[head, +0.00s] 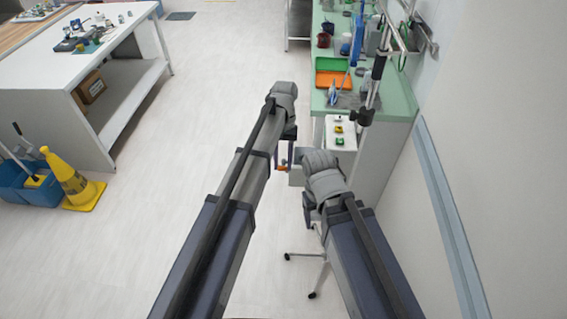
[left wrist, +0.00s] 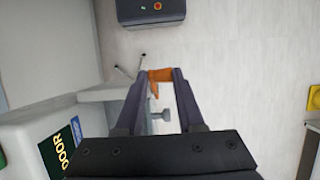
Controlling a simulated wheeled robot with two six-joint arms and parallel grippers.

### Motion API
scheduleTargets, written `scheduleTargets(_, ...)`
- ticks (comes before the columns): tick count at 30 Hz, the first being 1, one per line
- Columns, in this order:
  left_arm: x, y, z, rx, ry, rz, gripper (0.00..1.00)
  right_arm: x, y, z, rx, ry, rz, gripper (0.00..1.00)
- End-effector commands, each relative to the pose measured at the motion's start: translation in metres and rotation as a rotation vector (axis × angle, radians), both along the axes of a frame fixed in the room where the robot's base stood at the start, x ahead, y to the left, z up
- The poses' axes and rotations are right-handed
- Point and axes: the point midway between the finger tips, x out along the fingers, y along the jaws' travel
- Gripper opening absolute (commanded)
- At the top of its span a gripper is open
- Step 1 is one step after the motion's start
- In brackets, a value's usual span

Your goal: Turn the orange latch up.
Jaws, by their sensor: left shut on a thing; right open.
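The orange latch (head: 283,168) is a small orange piece beside a white-grey box (head: 296,177) near the middle of the head view. My left gripper (head: 284,158) reaches it from above, its two fingers pointing down. In the left wrist view the orange latch (left wrist: 160,75) lies between the tips of my left gripper (left wrist: 161,78), which is shut on it. Part of the latch is hidden by the fingers, and its exact angle is hard to tell. My right gripper (head: 310,208) is open, lower and to the right, apart from the latch; its fingertips are mostly hidden.
A white panel (head: 340,121) with green and yellow buttons stands behind the arms, before a green counter (head: 398,113) along the right wall. A yellow wet-floor cone (head: 72,181) stands left. The floor between is clear.

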Motion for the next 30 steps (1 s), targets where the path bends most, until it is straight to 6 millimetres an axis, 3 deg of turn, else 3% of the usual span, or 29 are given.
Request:
scheduleTargets(2, -0.001, 0.006, 0.000, 0.012, 0.001, 0.005, 0.00, 0.000, 0.000, 0.000, 0.000, 0.000, 0.000, 0.70)
scheduleTargets(3, -0.001, 0.006, 0.000, 0.012, 0.000, 0.005, 0.41, 0.000, 0.000, 0.000, 0.000, 0.000, 0.000, 0.70)
scheduleTargets(8, -0.001, 0.005, 0.000, 0.010, 0.000, 0.004, 0.57, 0.000, 0.000, 0.000, 0.000, 0.000, 0.000, 0.70)
scheduleTargets(21, 0.001, 0.002, 0.002, 0.006, -0.001, 0.002, 0.57, 0.000, 0.000, 0.003, 0.000, 0.000, 0.000, 0.70)
scheduleTargets(30, 0.010, 0.002, 0.028, 0.006, -0.001, 0.002, 0.57, 0.000, 0.000, 0.029, 0.000, 0.000, -0.001, 0.70)
